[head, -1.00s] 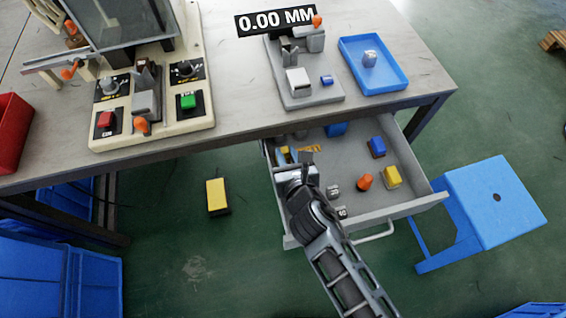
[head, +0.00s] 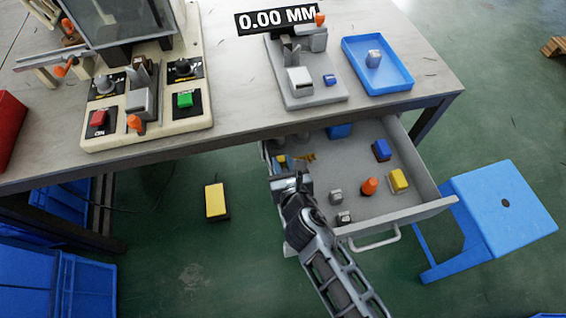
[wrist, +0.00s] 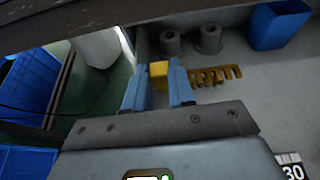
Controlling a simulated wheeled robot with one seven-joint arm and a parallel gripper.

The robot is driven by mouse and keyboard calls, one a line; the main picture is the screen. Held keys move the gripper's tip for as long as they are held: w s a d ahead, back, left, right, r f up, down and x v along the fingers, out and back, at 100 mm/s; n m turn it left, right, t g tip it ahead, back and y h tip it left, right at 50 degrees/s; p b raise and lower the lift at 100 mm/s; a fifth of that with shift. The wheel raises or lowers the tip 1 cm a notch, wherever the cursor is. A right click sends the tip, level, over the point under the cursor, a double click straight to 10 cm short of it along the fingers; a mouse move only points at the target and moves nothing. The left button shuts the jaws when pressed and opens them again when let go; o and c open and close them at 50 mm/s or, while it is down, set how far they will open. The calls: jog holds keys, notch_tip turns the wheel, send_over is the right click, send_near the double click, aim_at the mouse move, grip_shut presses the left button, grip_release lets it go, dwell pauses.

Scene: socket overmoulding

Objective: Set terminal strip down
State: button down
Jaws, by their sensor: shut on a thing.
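The terminal strip is a thin golden comb-like piece (wrist: 215,75) at the left inside of the open drawer; it also shows in the head view (head: 305,157). A yellow block in line with its left end sits between the blue fingertips of my gripper (wrist: 158,88). The right finger hides where block and comb meet. My gripper is shut on the yellow block. In the head view my gripper (head: 284,168) reaches over the drawer's left side, partly hiding block and fingers. I cannot tell whether the strip touches the drawer floor.
The grey drawer (head: 425,205) is open under the table. It holds an orange plug (head: 369,186), a yellow block (head: 399,180), a blue block (head: 381,150) and a blue bin (wrist: 280,25). Two grey rolls (wrist: 208,38) stand behind the strip. The drawer floor between is clear.

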jog(key=shift+f, duration=0.45)
jog(key=c, duration=1.2)
grip_release()
jog(key=shift+c, duration=0.2)
jog(key=shift+r, duration=0.15)
jog(key=shift+r, duration=0.25)
jog(key=p+v, duration=0.2)
jog(key=v, duration=1)
jog(key=shift+r, duration=0.3)
